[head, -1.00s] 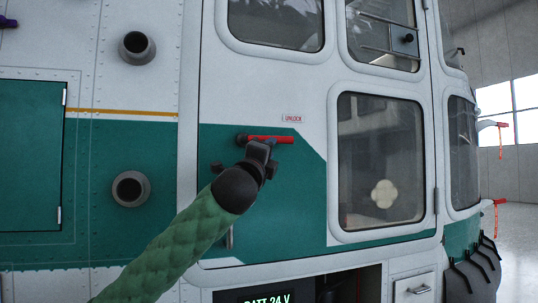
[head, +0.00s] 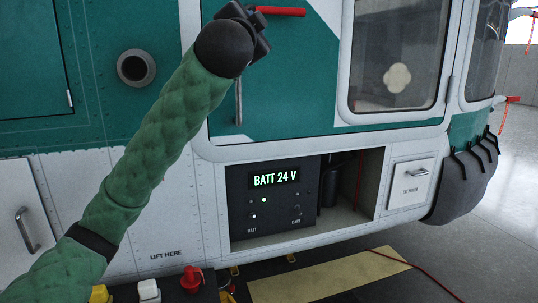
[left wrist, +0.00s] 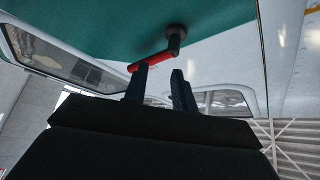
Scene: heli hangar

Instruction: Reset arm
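A red handle (head: 282,11) sits on the green and white helicopter door (head: 290,75) at the top of the head view. My left gripper (head: 256,16) is beside the handle's left end and partly covers its mount. The left wrist view shows the red handle (left wrist: 150,61) on its dark pivot, just beyond my left fingertips (left wrist: 159,72). The two fingers stand apart with a clear gap, and nothing is held between them. Whether a finger touches the handle cannot be told. My right gripper is in neither view.
An open bay below the door holds a panel reading BATT 24 V (head: 272,205). A drawer with a handle (head: 412,182) is to its right. A red plug-like item (head: 192,279) and other small items stand at the bottom left. A red cable (head: 418,277) crosses the floor.

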